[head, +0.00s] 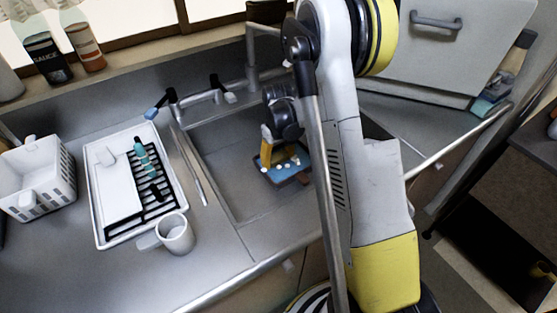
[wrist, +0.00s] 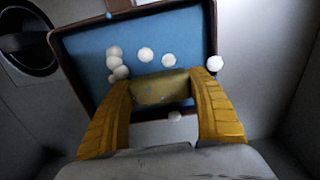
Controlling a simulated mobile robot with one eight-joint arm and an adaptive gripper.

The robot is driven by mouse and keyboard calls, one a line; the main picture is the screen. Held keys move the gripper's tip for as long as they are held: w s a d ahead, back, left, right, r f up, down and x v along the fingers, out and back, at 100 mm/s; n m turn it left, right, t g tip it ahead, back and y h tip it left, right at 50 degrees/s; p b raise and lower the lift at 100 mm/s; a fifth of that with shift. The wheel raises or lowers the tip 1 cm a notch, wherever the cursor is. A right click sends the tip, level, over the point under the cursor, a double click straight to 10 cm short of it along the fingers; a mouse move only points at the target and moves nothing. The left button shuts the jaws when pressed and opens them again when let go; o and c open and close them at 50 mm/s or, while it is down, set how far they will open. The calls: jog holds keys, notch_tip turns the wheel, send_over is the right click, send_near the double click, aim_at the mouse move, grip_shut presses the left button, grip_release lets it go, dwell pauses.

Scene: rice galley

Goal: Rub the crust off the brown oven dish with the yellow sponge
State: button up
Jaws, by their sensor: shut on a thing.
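The oven dish (head: 301,158) lies in the sink, with a brown rim and a blue inside. It fills the upper middle of the wrist view (wrist: 188,35). Several white round blobs (wrist: 145,55) lie on and around it; I cannot tell whether they are foam or crust. My gripper (wrist: 163,84) is shut on the yellow sponge (wrist: 158,90), held between its two yellow fingers over the dish's near part. Whether the sponge touches the dish is unclear. In the head view my gripper (head: 270,152) is over the dish, and the sponge is not clearly distinguishable.
The sink (head: 222,165) surrounds the dish, with a tap (head: 205,97) behind it. A drain (wrist: 27,42) shows at the upper left of the wrist view. Left of the sink are a white rack tray (head: 112,205), a mug (head: 177,235) and a white basket (head: 40,185).

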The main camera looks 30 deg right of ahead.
aim_at(284, 171)
jog(key=shift+s+d+f, duration=0.1)
jog(key=shift+s+d, duration=0.05)
jog(key=shift+s, duration=1.75)
jog(key=shift+w+r+p, duration=0.1)
jog(key=shift+r+p, duration=0.35)
jog(key=shift+r, duration=0.3)
jog(key=shift+r, duration=0.1)
notch_tip(284, 171, up, 5)
jog(key=p, duration=0.3)
